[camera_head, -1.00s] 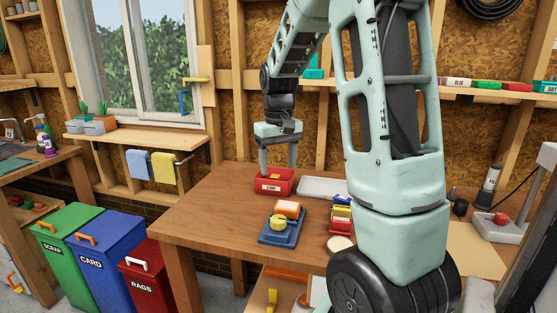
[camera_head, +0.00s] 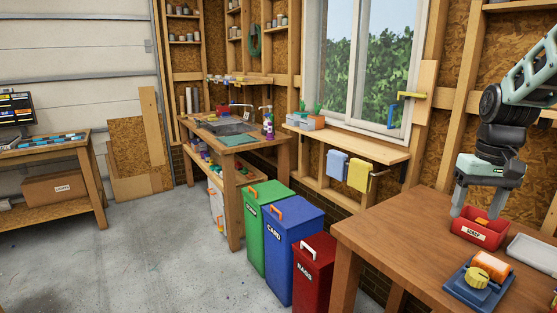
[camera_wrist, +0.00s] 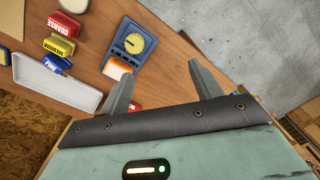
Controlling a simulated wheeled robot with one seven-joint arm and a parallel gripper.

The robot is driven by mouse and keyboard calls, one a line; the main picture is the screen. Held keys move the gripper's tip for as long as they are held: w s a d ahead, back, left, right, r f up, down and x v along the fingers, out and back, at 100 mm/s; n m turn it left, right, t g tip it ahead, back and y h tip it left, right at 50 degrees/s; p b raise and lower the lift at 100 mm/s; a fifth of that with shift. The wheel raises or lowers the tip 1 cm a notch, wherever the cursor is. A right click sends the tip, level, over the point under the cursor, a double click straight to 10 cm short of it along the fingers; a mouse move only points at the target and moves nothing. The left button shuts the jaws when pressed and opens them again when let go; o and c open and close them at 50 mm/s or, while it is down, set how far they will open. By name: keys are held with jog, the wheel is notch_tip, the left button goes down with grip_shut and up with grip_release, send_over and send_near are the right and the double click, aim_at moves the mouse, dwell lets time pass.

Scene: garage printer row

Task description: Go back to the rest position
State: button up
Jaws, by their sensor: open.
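My gripper (camera_head: 477,213) is at the right of the head view, pointing down over the small red SCRAP tray (camera_head: 478,238). Its two fingers are spread apart and their tips appear near the tray's rim; I cannot tell if they touch it. An orange piece (camera_head: 483,221) shows inside the tray. In the wrist view the open fingers (camera_wrist: 155,68) have nothing between them but tabletop, and a bit of the red tray (camera_wrist: 134,107) shows beside the left finger. Most of my arm is outside the head view.
A blue device with a yellow knob (camera_head: 477,278) and an orange block (camera_head: 490,265) sit in front of the tray on the wooden table (camera_head: 400,235). A pale tray (camera_head: 530,252) lies to the right. Green, blue and red bins (camera_head: 312,275) stand left of the table; open floor (camera_head: 170,260) lies beyond.

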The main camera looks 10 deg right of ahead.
jog(key=s+a+f+n, duration=0.1)
jog(key=s+a+n, duration=0.15)
jog(key=a, duration=0.95)
jog(key=s+a+f+n, duration=0.2)
jog(key=a+n, duration=0.2)
jog(key=a, duration=0.8)
jog(key=s+a+f+n, duration=0.3)
jog(key=s+a+n, duration=0.2)
jog(key=s+a, duration=0.5)
jog(key=s, duration=0.4)
jog(key=shift+a, duration=0.35)
